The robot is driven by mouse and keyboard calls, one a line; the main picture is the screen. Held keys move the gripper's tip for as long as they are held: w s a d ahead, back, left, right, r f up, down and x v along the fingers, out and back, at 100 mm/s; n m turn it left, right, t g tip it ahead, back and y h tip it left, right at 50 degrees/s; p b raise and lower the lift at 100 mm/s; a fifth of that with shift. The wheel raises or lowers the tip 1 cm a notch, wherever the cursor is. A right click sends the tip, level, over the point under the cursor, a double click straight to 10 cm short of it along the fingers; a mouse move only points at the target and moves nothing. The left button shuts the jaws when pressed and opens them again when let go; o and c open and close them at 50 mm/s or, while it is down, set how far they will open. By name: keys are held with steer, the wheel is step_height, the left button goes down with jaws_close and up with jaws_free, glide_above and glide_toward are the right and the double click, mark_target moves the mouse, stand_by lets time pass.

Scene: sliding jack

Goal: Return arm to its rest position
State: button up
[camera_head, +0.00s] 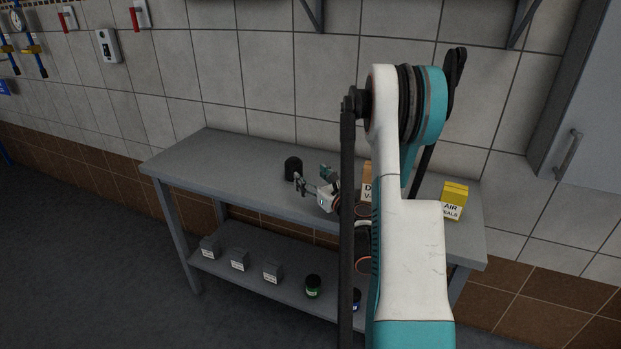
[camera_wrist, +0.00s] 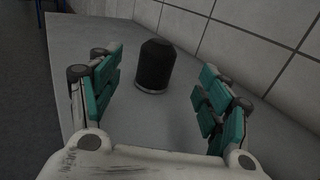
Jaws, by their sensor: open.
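My gripper (camera_head: 313,180) is over the grey table top, with its fingers toward the left. In the wrist view my gripper (camera_wrist: 160,95) has its two teal-padded fingers wide apart, with nothing held between them. A black cylindrical object with a rounded top (camera_head: 292,168) stands upright on the table, just beyond the fingertips. It also shows in the wrist view (camera_wrist: 155,66), ahead of the gap between the fingers and apart from both. My white and teal arm fills the right middle of the head view and hides part of the table.
The grey table (camera_head: 200,160) stands against a tiled wall. A yellow box (camera_head: 453,198) and a partly hidden orange box (camera_head: 367,180) stand on its right part. The lower shelf holds small grey boxes (camera_head: 239,259) and a green-black jar (camera_head: 313,286). A grey cabinet (camera_head: 580,110) hangs at right.

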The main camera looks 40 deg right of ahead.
stand_by(0.4)
steer(key=w+a+r+m+h, duration=0.1)
steer(key=w+a+r+m, duration=0.15)
steer(key=r, duration=0.25)
steer(key=w+a+r+m+h+p, duration=0.1)
steer(key=a+r+m, duration=0.1)
steer(key=r+m, duration=0.2)
steer(key=w+a+r+m, duration=0.2)
steer(key=a+r+m, duration=0.1)
steer(key=r, duration=0.2)
steer(key=a+r+m+g+p, duration=0.1)
steer(key=a+r+m+g, duration=0.35)
steer(key=a+m, duration=0.8)
steer(key=s+a+m+y, duration=0.2)
steer(key=s+a+m, duration=0.25)
steer(key=a, duration=0.45)
steer(key=s+a+f+m+g+y, duration=0.1)
steer(key=s+a+f+m+g, duration=0.1)
steer(key=s, duration=0.5)
steer(key=s+a+f+m+g+y+b, duration=0.1)
steer(key=s+a+f, duration=0.3)
steer(key=s, duration=0.4)
steer(key=s+a+f+m+g+y+b, duration=0.1)
steer(key=s+a+f+m+g, duration=0.2)
steer(key=s+a, duration=0.2)
steer(key=s, duration=0.3)
steer(key=shift+s+a+m+y, duration=0.2)
steer(key=shift+a+m+y, duration=0.15)
steer(key=shift+y, duration=0.05)
